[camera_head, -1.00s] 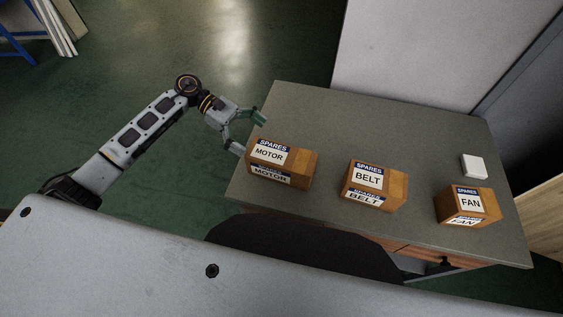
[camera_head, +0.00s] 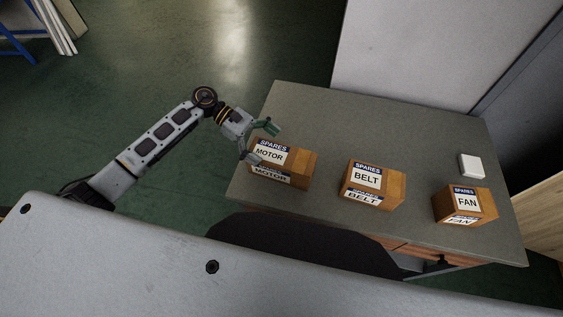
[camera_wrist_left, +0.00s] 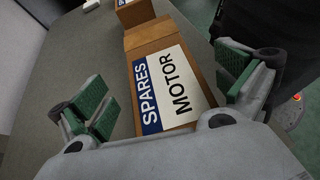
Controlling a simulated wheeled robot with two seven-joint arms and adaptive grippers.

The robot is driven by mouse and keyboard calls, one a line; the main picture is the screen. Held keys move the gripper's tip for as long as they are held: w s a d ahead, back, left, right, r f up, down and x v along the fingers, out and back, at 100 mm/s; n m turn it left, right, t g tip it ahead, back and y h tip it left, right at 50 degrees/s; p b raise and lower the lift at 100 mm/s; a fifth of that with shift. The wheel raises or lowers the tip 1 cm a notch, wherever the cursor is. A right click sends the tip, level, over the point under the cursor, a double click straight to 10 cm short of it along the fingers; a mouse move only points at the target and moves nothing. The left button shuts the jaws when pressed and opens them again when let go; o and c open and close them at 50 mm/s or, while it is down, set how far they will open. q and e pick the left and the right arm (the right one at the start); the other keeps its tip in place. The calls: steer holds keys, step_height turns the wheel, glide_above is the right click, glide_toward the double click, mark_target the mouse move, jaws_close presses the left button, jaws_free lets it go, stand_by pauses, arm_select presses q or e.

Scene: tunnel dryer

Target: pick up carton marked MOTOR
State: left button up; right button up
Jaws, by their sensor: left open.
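The carton marked MOTOR (camera_head: 299,167) is a brown box with a white and blue SPARES label. It stands at the left end of the grey table. My left gripper (camera_head: 266,143) is open at the carton's left end, with its fingers over or beside that end. In the left wrist view the MOTOR carton (camera_wrist_left: 150,44) lies between the two green-padded fingers of the left gripper (camera_wrist_left: 168,95). Gaps show between the pads and the carton. The carton's near end is hidden by the gripper body. My right gripper is not in view.
The carton marked BELT (camera_head: 394,187) and the carton marked FAN (camera_head: 488,203) stand to the right on the table (camera_head: 340,120). A small white box (camera_head: 472,166) lies behind FAN. A dark rounded shape (camera_head: 300,245) is in front of the table. The table's back middle is clear.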

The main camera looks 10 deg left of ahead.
mark_target(281, 155)
arm_select(q)
steer(key=shift+p+x, duration=0.3)
steer(key=shift+x, duration=0.7)
steer(key=shift+d+f, duration=0.1)
steer(key=shift+d, duration=0.3)
steer(key=shift+s+d+f, duration=0.15)
steer(key=shift+d+f, duration=0.05)
steer(key=shift+d, duration=0.05)
steer(key=shift+c, duration=0.9)
steer(key=c, duration=1.7)
steer(key=shift+r, duration=0.1)
steer(key=shift+c, duration=0.7)
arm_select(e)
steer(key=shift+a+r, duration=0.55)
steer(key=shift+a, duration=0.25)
arm_select(q)
steer(key=shift+r, duration=0.1)
